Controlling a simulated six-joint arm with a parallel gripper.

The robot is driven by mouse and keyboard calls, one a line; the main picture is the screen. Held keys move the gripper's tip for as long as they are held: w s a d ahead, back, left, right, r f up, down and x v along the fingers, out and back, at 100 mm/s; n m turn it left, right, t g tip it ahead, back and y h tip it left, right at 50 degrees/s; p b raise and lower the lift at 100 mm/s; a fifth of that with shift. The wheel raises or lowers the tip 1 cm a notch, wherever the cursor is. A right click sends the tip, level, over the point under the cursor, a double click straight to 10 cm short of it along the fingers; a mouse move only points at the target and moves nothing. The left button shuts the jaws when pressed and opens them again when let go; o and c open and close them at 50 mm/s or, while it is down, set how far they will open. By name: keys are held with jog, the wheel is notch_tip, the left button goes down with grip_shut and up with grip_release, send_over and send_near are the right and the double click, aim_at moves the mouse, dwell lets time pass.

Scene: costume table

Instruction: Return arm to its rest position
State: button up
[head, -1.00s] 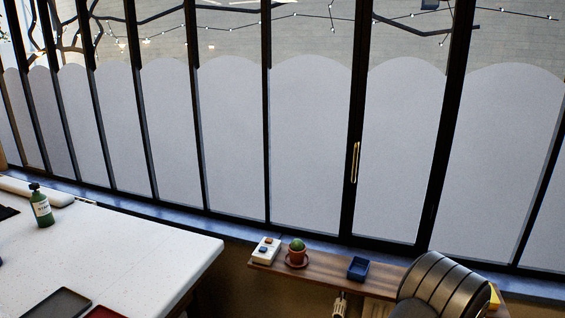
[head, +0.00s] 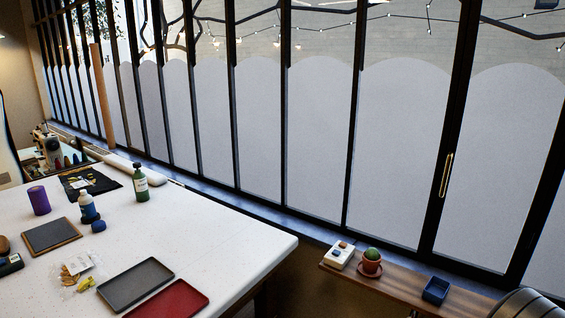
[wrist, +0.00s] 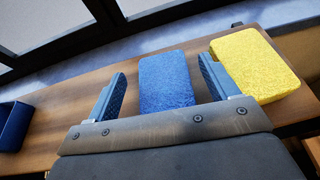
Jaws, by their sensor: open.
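My gripper (wrist: 163,68) shows in the wrist view, its two blue fingers wide apart. A blue block (wrist: 167,82) like a sponge lies on the wooden shelf (wrist: 60,97) and shows between the fingers, with a gap on each side. A yellow block (wrist: 255,63) of similar shape lies to the right, close beside the right finger. Nothing is gripped. The head view does not show the gripper or these blocks.
The shelf (head: 398,282) under the window holds a blue tray (head: 435,290), a potted cactus (head: 372,262) and a small white box (head: 340,254). The white table (head: 200,240) holds a grey tray (head: 136,284), a red tray (head: 170,301) and a green bottle (head: 140,184).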

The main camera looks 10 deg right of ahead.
notch_tip(320, 180, down, 2)
jog(key=shift+f, duration=0.25)
jog(key=shift+s+a+f, duration=0.2)
jog(key=shift+s, duration=0.05)
jog(key=v, duration=1.1)
jog(key=x, duration=1.1)
jog(key=shift+w+d+f, duration=0.15)
jog(key=shift+w+d, duration=0.05)
jog(key=shift+w, duration=0.05)
notch_tip(320, 180, up, 5)
jog(key=shift+f, duration=0.2)
jog(key=s+a+r, duration=0.3)
jog(key=s+r, duration=0.4)
jog(key=s, duration=0.5)
notch_tip(320, 180, up, 18)
jog(key=w+a, duration=0.4)
jog(key=w, duration=0.9)
jog(key=shift+w+a+r+n+t+y, duration=0.2)
jog(key=shift+w+n+t+y, duration=0.1)
jog(key=shift+w+t, duration=0.1)
